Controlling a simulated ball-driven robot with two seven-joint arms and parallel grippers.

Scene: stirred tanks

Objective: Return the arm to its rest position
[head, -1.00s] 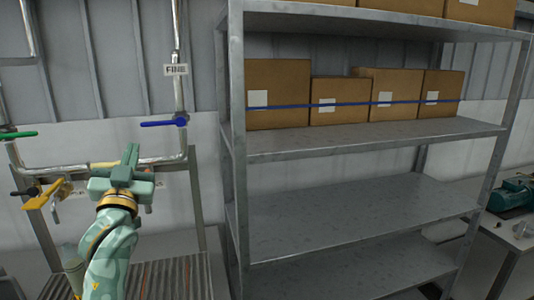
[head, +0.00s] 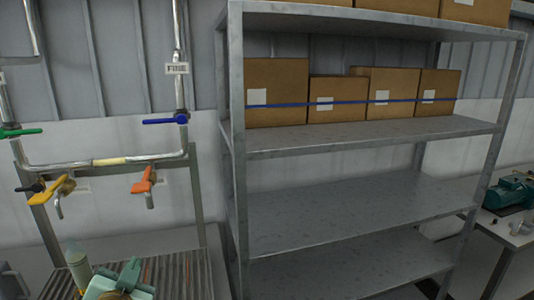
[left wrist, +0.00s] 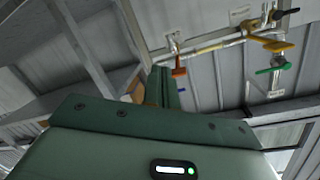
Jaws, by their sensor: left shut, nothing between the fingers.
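My left gripper (head: 131,270) is at the bottom edge of the head view, in front of the ribbed metal drain surface, with only its green top part showing. It is shut and empty. In the left wrist view its closed green fingers (left wrist: 163,88) point up towards the pipework and touch nothing that I can see. The rest of my left arm is below the head view. My right gripper is in neither view.
Pipes carry an orange valve handle (head: 142,182), a yellow one (head: 46,191), a blue one (head: 166,121) and a green one (head: 20,132). A clear bottle (head: 78,268) stands beside my gripper. A metal shelf (head: 330,210) with cardboard boxes (head: 395,95) stands to the right.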

